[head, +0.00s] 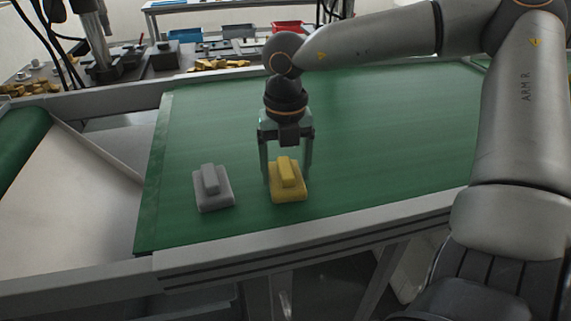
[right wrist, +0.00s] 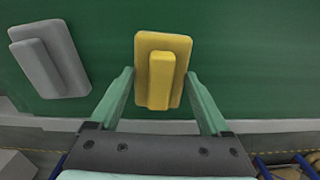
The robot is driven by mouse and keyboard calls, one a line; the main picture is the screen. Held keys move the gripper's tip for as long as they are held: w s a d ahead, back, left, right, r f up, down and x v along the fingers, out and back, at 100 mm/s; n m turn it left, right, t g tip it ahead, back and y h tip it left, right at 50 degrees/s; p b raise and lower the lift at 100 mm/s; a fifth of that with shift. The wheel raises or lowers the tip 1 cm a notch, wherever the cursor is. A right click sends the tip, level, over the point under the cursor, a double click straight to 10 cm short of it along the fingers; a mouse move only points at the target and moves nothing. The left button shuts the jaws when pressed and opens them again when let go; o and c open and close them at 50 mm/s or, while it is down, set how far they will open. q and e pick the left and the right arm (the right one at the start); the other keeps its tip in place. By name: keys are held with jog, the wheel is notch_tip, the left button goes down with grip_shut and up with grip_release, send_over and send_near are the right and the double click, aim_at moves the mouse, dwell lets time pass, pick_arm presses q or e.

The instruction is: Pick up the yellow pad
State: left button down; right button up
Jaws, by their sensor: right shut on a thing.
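The yellow pad (head: 287,187) is a block with a raised bar on top, on the green belt (head: 390,140) near its front edge. My right gripper (head: 286,179) points down from above and is shut on the yellow pad, one finger at each side. In the right wrist view the yellow pad (right wrist: 161,70) sits between the two green fingertips (right wrist: 160,76). I cannot tell whether the pad is clear of the belt. My left gripper is not in view.
A grey pad (head: 213,189) of the same shape lies on the belt left of the yellow one, also seen in the right wrist view (right wrist: 50,60). A metal rail (head: 330,226) runs along the belt's front. The belt to the right is clear. Red and blue bins (head: 287,27) stand behind.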

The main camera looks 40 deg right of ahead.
aim_at(286, 167)
jog(key=c, duration=0.4)
jog(key=shift+o, duration=0.2)
jog(key=shift+r, duration=0.15)
notch_tip(286, 167, up, 18)
jog(key=p, duration=0.1)
jog(key=shift+p, duration=0.4)
jog(key=o, duration=0.8)
jog(key=c, duration=0.6)
